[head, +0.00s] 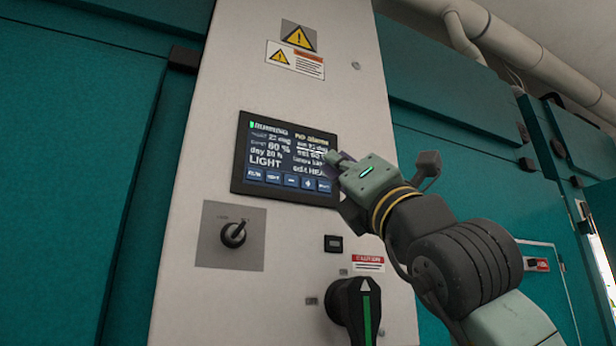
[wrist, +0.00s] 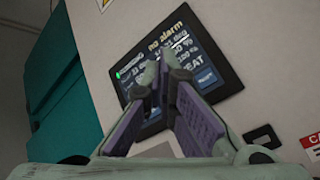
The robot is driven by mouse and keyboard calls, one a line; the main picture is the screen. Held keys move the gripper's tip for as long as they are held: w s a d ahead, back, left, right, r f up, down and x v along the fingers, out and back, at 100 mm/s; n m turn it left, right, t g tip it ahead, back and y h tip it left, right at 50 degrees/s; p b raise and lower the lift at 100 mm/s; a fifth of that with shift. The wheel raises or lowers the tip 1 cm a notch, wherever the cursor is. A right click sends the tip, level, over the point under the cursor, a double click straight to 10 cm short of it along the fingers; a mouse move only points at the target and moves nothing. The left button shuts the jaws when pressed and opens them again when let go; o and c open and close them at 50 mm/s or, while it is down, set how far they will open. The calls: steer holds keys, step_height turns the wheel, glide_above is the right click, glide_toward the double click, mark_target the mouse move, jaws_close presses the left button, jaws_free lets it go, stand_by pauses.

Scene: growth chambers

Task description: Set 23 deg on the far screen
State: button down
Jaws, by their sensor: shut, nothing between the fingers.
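A dark touch screen (head: 262,160) is set in a pale upright panel. It shows a line reading about "23 deg", "60 %", "LIGHT", a right-hand column with "no alarm", and a row of blue buttons (head: 290,181) along the bottom. The small text is too blurred to read surely. My gripper (head: 335,156) is shut and empty, in front of the right side of the screen. In the wrist view the closed fingers (wrist: 160,72) cover the middle of the screen (wrist: 203,70). I cannot tell whether the fingertips touch it.
Below the screen are a rotary switch (head: 233,234), a small black socket (head: 333,243) and a large black knob with a green stripe (head: 357,312). Teal chamber doors (head: 80,130) flank the panel. Pipes run overhead.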

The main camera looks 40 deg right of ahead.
mark_target(308, 184)
steer(key=shift+w+d, duration=0.25)
steer(key=shift+w, duration=0.75)
steer(key=shift+w+d, duration=0.2)
steer(key=shift+w, duration=0.75)
steer(key=shift+w+d, duration=0.1)
steer(key=shift+w, duration=0.3)
steer(key=shift+w+d, duration=0.1)
steer(key=shift+w, duration=0.2)
stand_by(0.5)
steer(key=shift+s+b, duration=0.1)
steer(key=shift+b, duration=0.25)
steer(key=shift+s+a+b, duration=0.2)
steer(key=shift+s+b, duration=0.15)
steer(key=shift+s, duration=0.25)
steer(key=shift+s, duration=0.1)
